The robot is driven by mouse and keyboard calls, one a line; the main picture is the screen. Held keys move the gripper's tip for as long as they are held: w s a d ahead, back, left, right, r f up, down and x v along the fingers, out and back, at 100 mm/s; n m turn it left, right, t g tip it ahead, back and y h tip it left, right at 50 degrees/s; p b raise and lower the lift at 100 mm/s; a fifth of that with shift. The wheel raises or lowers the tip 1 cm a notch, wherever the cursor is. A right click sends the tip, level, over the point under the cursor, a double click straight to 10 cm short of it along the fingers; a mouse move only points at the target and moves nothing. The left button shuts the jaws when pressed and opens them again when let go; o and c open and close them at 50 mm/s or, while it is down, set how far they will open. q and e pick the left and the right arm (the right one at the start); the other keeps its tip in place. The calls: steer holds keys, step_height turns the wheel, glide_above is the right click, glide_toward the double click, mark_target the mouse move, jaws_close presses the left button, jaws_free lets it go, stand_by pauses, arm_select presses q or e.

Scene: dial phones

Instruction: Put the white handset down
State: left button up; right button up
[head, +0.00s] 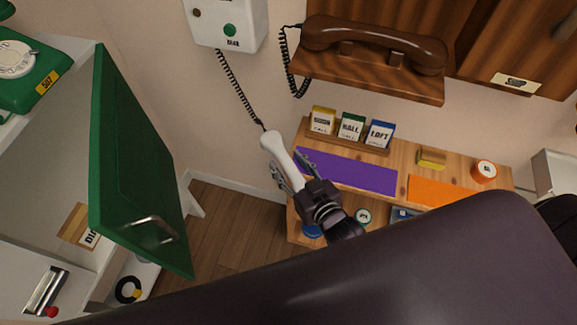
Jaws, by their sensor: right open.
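The white handset (279,148) slants downward to the right near the left end of the purple mat (355,172) on the wooden table. A black coiled cord runs from its upper end to the white wall phone (237,22). My right gripper (291,168) is at the handset's lower part, with its fingers spread on either side of it. The gripper is open. The handset's lower end is hidden by the gripper, and I cannot tell whether the handset touches the table. My left gripper is not in view.
A brown handset (395,45) lies on a wooden wall shelf above. A card rack (345,140) stands behind the purple mat, with an orange mat (440,191) to the right. A green cabinet door (135,165) stands open at left. My dark arm covers the lower right.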

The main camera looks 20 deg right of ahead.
jaws_close()
stand_by(0.3)
steer(key=shift+r, duration=0.15)
